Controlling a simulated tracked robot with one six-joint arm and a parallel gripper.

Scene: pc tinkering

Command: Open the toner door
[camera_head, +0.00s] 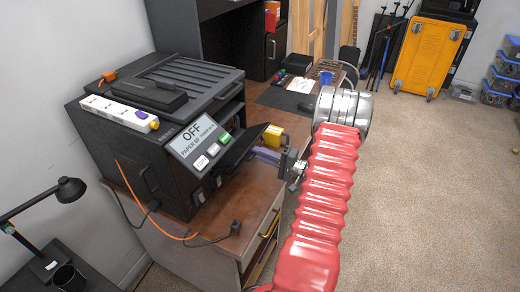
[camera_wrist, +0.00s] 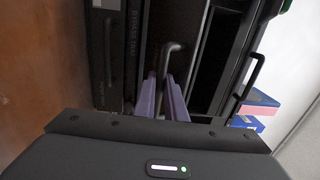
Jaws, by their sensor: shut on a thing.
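The black printer (camera_head: 165,105) stands on a brown desk, and its panel (camera_head: 196,142) reads OFF, with paper and toner lines below. My gripper (camera_head: 262,154) reaches the printer's front from the right, its purple fingers beside a dark tilted flap (camera_head: 243,140). In the wrist view my gripper (camera_wrist: 167,98) has its two purple fingers on either side of a dark curved handle (camera_wrist: 173,50) and is shut on it. A strip to its left reads BYPASS TRAY (camera_wrist: 132,35). I cannot tell for sure which door this handle belongs to.
A black handle (camera_wrist: 252,75) stands on a panel to the right in the wrist view. A yellow object (camera_head: 273,136) is just behind the fingers. A power strip (camera_head: 120,112) lies on the printer; an orange cable crosses the desk (camera_head: 225,232). The carpet (camera_head: 420,190) at right is free.

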